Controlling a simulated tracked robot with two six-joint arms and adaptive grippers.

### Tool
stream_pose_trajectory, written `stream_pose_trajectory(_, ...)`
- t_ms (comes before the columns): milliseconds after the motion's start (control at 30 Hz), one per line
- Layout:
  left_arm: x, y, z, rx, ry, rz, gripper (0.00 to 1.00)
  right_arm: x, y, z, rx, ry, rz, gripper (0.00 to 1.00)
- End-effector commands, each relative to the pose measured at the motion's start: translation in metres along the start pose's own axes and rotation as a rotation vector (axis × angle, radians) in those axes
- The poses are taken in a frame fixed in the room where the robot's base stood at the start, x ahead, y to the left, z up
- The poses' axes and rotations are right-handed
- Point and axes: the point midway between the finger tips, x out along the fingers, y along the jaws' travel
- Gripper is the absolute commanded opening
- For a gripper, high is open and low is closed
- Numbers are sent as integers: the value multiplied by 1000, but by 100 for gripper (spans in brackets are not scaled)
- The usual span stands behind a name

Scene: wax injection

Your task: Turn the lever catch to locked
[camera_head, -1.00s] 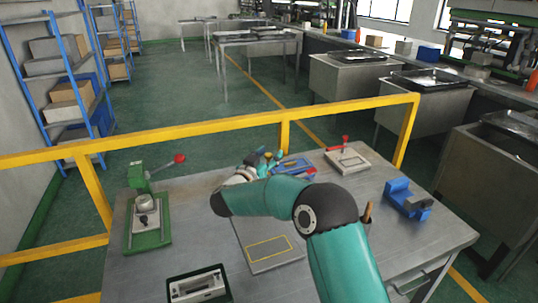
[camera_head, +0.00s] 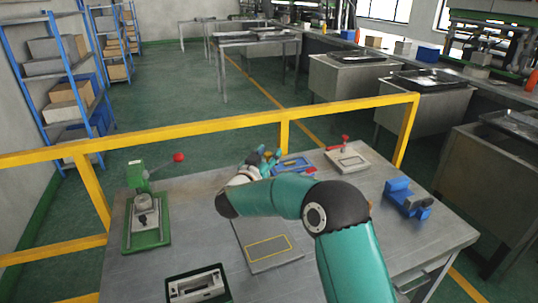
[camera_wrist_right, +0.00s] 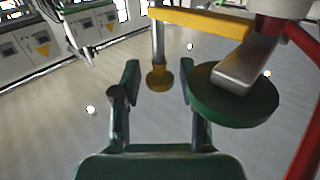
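In the right wrist view, a yellow bar (camera_wrist_right: 215,22) crosses the top. A metal post hangs from it and ends in a yellow knob (camera_wrist_right: 159,78). A grey lever (camera_wrist_right: 246,64) lies over a green disc (camera_wrist_right: 235,100) at the right. I cannot tell for sure which part is the lever catch. My right gripper (camera_wrist_right: 160,75) is open, its fingers on either side of the knob, with gaps visible. In the head view my right gripper (camera_head: 269,157) is at the table's far side, beside a blue item (camera_head: 292,165); my arm hides part of this area. My left gripper is not in view.
A green fixture with a red-knobbed lever (camera_head: 164,235) stands at the left of the table (camera_head: 195,200). A pale plate with a red handle (camera_head: 348,160) and a blue vise (camera_head: 407,199) are at the right. A yellow rail (camera_head: 200,132) runs behind.

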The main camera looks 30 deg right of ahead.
Motion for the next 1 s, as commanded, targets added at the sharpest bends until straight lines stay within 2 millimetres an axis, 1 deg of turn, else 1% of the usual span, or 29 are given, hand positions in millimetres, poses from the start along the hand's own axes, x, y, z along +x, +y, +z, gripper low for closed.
stream_pose_trajectory(300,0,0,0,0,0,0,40,-1,0,0,0,1,-1,48)
stream_pose_trajectory(367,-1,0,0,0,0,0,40,-4,-1,0,0,0,-2,48)
stream_pose_trajectory(467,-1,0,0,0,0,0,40,-12,-1,-1,2,1,-3,48)
stream_pose_trajectory(567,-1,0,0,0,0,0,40,-27,-1,0,0,0,-3,48)
stream_pose_trajectory(800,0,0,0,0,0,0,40,-76,-2,0,-1,0,-5,48)
stream_pose_trajectory(900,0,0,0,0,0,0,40,-94,-1,1,-1,0,-4,48)
stream_pose_trajectory(1000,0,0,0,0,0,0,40,-108,-1,1,0,0,-2,48)
